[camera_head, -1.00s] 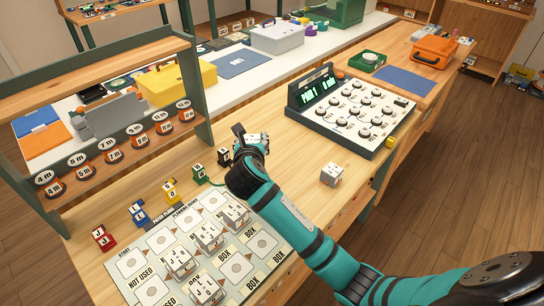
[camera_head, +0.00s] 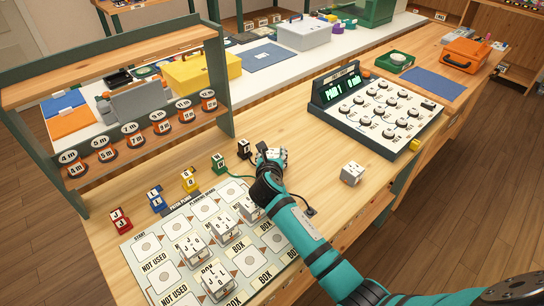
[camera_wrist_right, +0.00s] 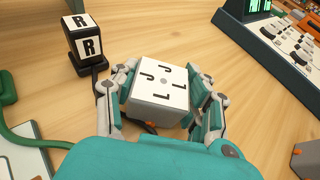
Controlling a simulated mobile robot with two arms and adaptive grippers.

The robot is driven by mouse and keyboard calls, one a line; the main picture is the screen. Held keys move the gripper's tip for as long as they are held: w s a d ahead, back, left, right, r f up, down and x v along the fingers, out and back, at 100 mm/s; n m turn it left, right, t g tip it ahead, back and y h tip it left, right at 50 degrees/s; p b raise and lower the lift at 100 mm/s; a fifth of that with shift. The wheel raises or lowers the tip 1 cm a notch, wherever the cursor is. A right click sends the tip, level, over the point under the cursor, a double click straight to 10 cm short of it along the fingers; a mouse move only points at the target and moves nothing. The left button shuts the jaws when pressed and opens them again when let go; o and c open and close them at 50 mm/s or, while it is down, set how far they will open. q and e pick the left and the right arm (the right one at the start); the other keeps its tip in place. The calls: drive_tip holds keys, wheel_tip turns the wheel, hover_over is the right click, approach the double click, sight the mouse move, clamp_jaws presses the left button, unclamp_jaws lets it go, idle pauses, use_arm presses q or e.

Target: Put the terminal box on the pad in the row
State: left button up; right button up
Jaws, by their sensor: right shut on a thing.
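My right gripper (camera_head: 272,156) is shut on a white terminal box (camera_head: 281,153), with a finger on either side of it. In the right wrist view the box (camera_wrist_right: 162,88) shows J and L letters on its top, between the fingertips (camera_wrist_right: 163,95). I cannot tell whether it touches the table. The planning board (camera_head: 137,222) lies at the lower left with rows of pads; several similar boxes (camera_head: 191,252) stand on it. An empty pad (camera_head: 233,190) shows near its far edge. My left gripper is not in view.
A black R block (camera_head: 243,149) stands just left of my right gripper; green (camera_head: 218,162), yellow, blue and red blocks line the board's far edge. A loose white box (camera_head: 352,173) stands right of my arm. The dial console (camera_head: 380,110) is behind it.

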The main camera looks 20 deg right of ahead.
drive_tip(key=shift+f, duration=0.15)
drive_tip(key=o, duration=1.2)
